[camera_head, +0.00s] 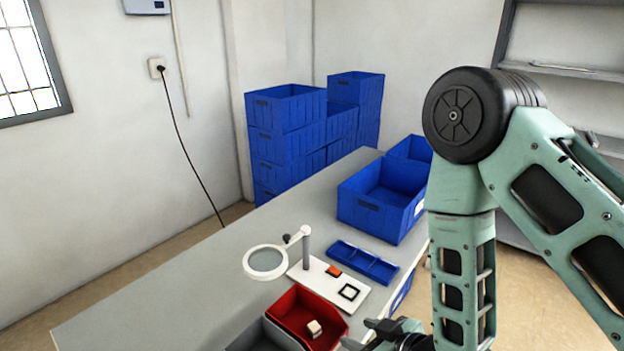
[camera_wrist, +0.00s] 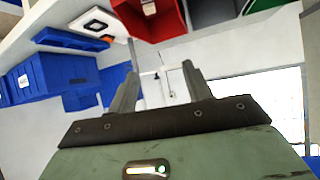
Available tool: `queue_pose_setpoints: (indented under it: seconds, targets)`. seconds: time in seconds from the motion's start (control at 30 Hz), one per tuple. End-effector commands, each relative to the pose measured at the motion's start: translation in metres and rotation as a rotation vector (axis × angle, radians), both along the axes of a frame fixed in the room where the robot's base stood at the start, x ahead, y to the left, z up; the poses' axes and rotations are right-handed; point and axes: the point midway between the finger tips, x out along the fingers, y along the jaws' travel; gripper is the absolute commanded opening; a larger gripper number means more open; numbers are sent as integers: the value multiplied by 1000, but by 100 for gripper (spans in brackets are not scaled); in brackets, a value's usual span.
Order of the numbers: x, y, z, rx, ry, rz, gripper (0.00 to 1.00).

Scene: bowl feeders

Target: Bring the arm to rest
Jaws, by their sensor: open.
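My green arm (camera_head: 465,270) reaches down at the right of the head view. My gripper (camera_head: 375,338) is at the bottom edge there, just right of the red bin, and partly cut off. In the wrist view my gripper (camera_wrist: 160,72) shows two fingers spread apart with nothing between them. That view looks upside down across the table towards a wall and a bright window.
A red bin (camera_head: 291,309) holding a small white block (camera_head: 314,328) stands beside a grey bin (camera_head: 256,336). A magnifier (camera_head: 265,262), white board (camera_head: 311,285), blue tray (camera_head: 363,262) and blue bin (camera_head: 376,214) stand behind. The table's left side (camera_head: 165,300) is clear.

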Motion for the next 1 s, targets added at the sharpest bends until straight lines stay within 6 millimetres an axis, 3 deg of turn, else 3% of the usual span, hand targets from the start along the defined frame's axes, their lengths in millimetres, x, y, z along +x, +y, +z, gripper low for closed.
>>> queue_pose_setpoints:
  seconds: [0.17, 0.37, 0.57, 0.8, 1.0]
  targets:
    - [1, 14, 29, -89, 140, 24, 50]
    - [-22, 16, 65, -206, 315, 43, 50]
    - [-64, 5, 109, -336, 488, 52, 50]
    - [-130, -23, 161, -491, 672, 48, 50]
    - [-165, -40, 183, -568, 758, 40, 50]
